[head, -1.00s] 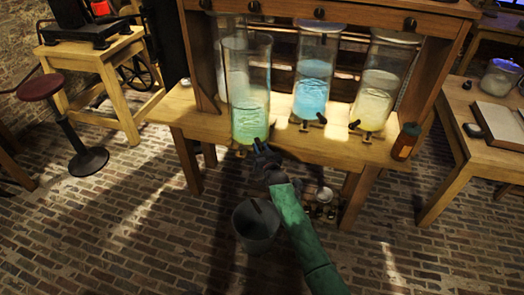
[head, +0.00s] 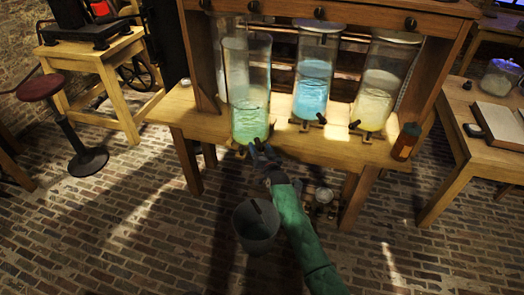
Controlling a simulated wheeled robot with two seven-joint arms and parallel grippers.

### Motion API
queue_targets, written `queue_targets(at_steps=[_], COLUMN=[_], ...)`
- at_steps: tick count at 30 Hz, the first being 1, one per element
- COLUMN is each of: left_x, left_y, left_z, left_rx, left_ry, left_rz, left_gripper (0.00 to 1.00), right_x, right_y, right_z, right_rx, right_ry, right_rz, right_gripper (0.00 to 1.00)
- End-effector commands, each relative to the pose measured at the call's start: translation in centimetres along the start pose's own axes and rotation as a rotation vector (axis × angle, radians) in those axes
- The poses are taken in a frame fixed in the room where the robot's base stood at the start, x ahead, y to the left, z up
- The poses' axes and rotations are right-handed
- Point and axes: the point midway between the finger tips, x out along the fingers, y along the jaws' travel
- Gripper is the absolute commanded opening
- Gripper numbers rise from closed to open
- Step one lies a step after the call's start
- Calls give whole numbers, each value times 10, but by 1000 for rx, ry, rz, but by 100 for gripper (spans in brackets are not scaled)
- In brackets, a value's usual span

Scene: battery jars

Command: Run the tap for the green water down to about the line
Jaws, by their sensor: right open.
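A tall glass jar with green water (head: 250,118) stands at the left front of the wooden bench. My left gripper is not in view.
A jar with blue water (head: 312,92) and a jar with yellow water (head: 374,104) stand to the right, each with a tap. An orange bottle (head: 405,142) is at the bench's right end. A side table (head: 470,150) is at right, a stool (head: 42,88) at left.

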Motion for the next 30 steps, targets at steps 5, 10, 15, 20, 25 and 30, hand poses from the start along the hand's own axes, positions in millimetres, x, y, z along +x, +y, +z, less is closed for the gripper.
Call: queue_targets(at_steps=[5,10,15,20,25,30], left_x=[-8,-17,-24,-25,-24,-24], left_y=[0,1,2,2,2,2], left_z=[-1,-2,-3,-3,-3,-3], left_rx=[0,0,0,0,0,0], left_ry=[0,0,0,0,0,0], left_rz=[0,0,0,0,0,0], left_gripper=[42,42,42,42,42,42], right_x=[-12,-28,-44,-49,-49,-49], right_y=[0,0,-1,0,0,0], right_z=[-2,-2,-2,0,0,0], right_rx=[0,-1,-1,-1,-1,0], right_ry=[-1,0,-1,0,0,0], right_rz=[1,1,0,0,0,0], right_gripper=[64,64,64,64,64,64])
